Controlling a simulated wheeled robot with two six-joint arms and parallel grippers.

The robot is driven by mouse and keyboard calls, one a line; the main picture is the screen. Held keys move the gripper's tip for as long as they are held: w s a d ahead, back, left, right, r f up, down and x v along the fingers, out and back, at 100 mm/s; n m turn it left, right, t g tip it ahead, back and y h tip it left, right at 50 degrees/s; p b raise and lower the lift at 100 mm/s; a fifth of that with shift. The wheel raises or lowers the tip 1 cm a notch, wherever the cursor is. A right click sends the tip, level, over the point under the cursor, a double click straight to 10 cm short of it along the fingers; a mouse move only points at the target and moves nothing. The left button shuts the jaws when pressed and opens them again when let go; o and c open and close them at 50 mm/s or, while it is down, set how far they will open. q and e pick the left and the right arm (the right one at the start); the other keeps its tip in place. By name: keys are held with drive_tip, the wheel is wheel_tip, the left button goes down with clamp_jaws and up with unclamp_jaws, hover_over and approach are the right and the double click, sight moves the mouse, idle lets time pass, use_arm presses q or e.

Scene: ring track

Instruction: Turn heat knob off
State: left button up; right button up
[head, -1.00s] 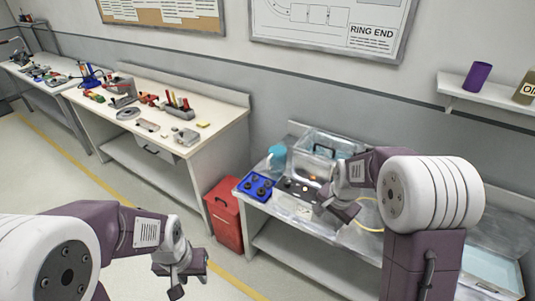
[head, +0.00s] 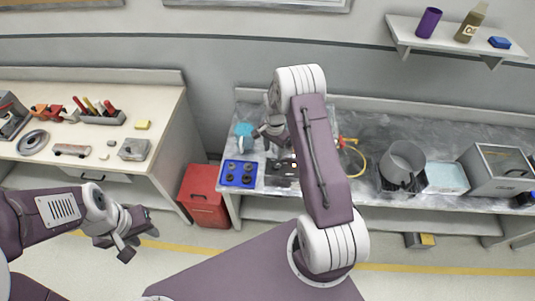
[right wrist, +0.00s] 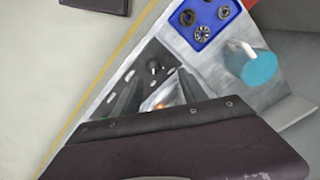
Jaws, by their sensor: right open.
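A black control panel (head: 280,172) lies on the bench top, partly behind my right arm in the head view. In the right wrist view a round black knob (right wrist: 154,68) stands on this panel (right wrist: 135,82). An orange light (right wrist: 160,105) glows on it, close to the fingers. My right gripper (right wrist: 158,88) is open, its two dark fingers pointing toward the knob with nothing between them. It also shows in the head view (head: 268,138), above the back of the panel. My left gripper (head: 132,238) is open and empty over the floor, away from the bench.
A blue tray (head: 239,173) with several dark round parts sits left of the panel, with a cyan container (head: 244,132) behind it. A red bin (head: 203,196) stands on the floor. A pot (head: 402,160) and a yellow hose (head: 355,160) are on the right.

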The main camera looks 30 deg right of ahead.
drive_tip(key=s+d+r, duration=0.1)
drive_tip(key=s+d, duration=0.1)
drive_tip(key=p, duration=0.2)
hover_over(276, 165)
wheel_tip(276, 165, down, 4)
drive_tip(key=shift+w+a+f, duration=0.15)
drive_tip(key=shift+f, duration=0.1)
drive_tip(key=f, duration=0.3)
drive_tip(key=f+p, duration=0.1)
drive_tip(key=shift+s+d+f, duration=0.3)
drive_tip(key=shift+d, duration=0.1)
drive_tip(key=shift+w+a+f, duration=0.15)
drive_tip(key=shift+w+a, duration=0.05)
drive_tip(key=shift+w, duration=0.05)
drive_tip(key=shift+s+d, duration=0.1)
clamp_jaws()
use_arm(q)
drive_tip(key=r, duration=0.2)
drive_tip(key=s+r, duration=0.1)
drive_tip(key=r, duration=0.1)
drive_tip(key=shift+d, duration=0.25)
